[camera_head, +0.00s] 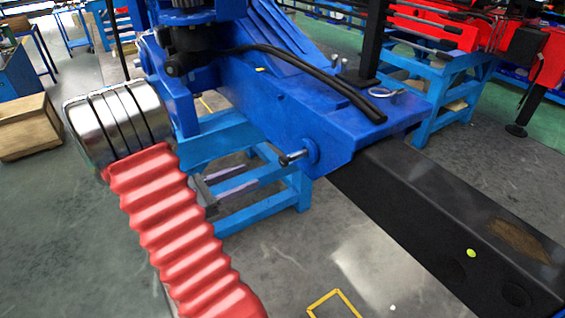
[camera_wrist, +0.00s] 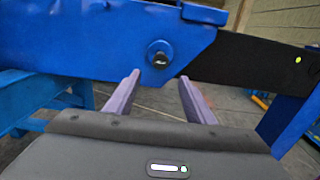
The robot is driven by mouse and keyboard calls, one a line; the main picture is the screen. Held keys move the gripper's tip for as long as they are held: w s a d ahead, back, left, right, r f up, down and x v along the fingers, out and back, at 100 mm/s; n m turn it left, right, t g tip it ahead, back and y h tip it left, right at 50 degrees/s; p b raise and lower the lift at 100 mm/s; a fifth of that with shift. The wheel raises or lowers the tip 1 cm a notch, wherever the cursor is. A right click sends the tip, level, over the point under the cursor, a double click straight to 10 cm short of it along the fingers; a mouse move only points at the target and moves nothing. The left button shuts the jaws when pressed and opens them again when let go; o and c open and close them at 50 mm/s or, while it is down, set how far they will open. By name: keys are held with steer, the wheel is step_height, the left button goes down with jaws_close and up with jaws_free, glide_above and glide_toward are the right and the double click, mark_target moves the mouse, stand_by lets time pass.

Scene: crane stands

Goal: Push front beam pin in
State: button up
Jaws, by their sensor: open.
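The front beam pin (camera_head: 292,158) is a metallic pin sticking out of a round blue boss on the side of the blue beam housing (camera_head: 345,135). In the wrist view the pin (camera_wrist: 159,54) shows nearly end-on, a dark round head just beyond the fingertips and between them. My gripper (camera_head: 251,177) has two purple fingers, open and empty, pointing at the housing side. In the head view its tips are left of the pin and apart from it. It also shows in the wrist view (camera_wrist: 160,76), below the pin.
A black beam (camera_head: 430,215) extends from the housing to the lower right. A blue stand (camera_head: 250,140) is behind my gripper. A wooden box (camera_head: 30,128) lies at the left. Red and blue machinery (camera_head: 440,40) stands at the back right. The floor in front is clear.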

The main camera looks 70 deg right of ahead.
mark_target(281, 162)
steer(key=x, duration=1.3)
steer(key=shift+s+d, duration=0.2)
steer(key=shift+s, duration=0.1)
steer(key=shift+c, duration=0.3)
jaws_close()
